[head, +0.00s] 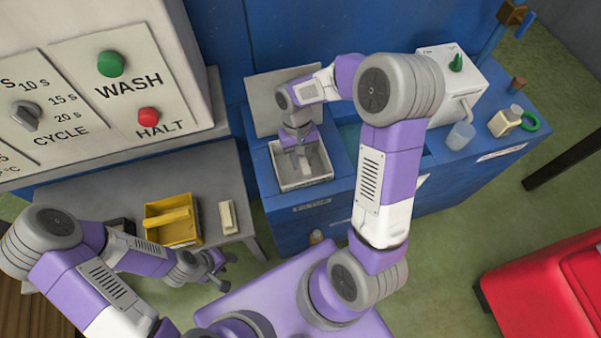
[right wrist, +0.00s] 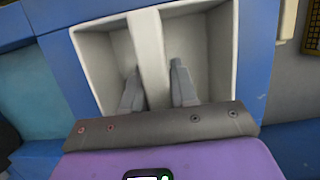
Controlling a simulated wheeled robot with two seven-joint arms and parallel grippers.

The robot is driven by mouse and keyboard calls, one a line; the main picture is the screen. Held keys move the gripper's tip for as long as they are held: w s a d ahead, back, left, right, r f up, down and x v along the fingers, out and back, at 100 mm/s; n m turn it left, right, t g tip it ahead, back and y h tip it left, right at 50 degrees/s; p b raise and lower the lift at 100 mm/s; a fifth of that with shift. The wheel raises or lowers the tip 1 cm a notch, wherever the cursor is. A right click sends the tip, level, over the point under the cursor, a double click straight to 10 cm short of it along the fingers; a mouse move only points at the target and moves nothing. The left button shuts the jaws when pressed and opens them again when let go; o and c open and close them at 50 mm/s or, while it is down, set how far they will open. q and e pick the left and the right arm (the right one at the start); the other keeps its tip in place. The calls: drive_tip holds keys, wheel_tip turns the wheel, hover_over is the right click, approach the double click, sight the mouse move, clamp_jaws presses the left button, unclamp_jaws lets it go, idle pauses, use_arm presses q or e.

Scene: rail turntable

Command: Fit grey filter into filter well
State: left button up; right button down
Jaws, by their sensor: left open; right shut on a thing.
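The grey filter (head: 318,180) is a pale open box with a bar handle across its middle. It sits at the filter well in the blue bench, above the label on the bench front. My right gripper (head: 301,150) points down into the box. In the right wrist view its fingers (right wrist: 157,85) are shut on the handle bar of the grey filter (right wrist: 148,40), one on each side. The box hides the filter well; I cannot tell how deep it sits. My left gripper (head: 218,269) is open and empty in front of the grey table.
A raised grey lid (head: 262,105) stands behind the well. A yellow box with a bar handle (head: 182,232) and a cream block (head: 228,217) are on the grey table (head: 217,165). A white dispenser (head: 440,62) and a clear cup (head: 460,135) stand at the bench's right.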

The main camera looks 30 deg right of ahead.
drive_tip(key=shift+f+b, duration=0.9)
drive_tip(key=shift+f, duration=2.55)
drive_tip(key=shift+f, duration=0.1)
drive_tip(key=c, duration=0.9)
unclamp_jaws()
drive_tip(key=p+v, duration=0.4)
drive_tip(key=v, duration=0.8)
